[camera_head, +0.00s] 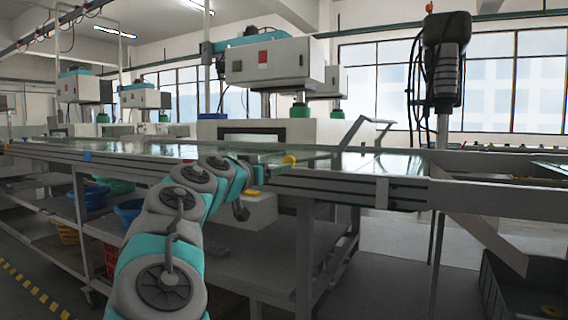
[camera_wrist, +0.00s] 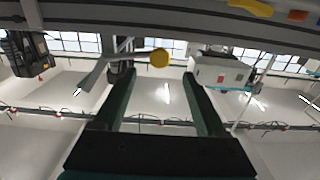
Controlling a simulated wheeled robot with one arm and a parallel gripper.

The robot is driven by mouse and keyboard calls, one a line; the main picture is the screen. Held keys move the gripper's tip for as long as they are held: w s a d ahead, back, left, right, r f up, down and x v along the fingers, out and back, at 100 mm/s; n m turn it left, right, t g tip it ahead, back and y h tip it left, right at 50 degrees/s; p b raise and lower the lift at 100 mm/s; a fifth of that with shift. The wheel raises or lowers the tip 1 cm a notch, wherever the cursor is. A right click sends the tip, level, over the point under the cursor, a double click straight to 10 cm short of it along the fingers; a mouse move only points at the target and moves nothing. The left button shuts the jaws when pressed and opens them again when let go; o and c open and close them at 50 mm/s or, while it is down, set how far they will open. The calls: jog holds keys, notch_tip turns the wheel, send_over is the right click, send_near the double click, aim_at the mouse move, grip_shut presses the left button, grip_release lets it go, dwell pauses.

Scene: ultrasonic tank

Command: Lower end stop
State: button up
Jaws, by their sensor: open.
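A yellow round knob (camera_head: 289,159) sits on a grey bar at the front edge of the conveyor table (camera_head: 405,192), right of my arm's end. I take it to be the end stop's handle. In the wrist view the knob (camera_wrist: 160,58) and its grey bar (camera_wrist: 108,67) show just beyond my fingertips, the knob between the finger lines. My gripper (camera_wrist: 159,75) has two dark green fingers, wide apart with nothing between them. In the head view my gripper is mostly hidden behind my wrist. Whether a finger touches the bar is unclear.
A raised bent grey bracket (camera_head: 365,132) stands on the table right of the knob. A dark tool (camera_head: 446,60) on a post stands at the right. White machines (camera_head: 275,63) rise behind. Bins (camera_head: 128,211) sit on the lower shelf. The floor at right front is partly clear.

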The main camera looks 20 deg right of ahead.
jog(key=x, duration=0.7)
jog(key=shift+p, duration=0.35)
grip_shut()
dwell(1.1)
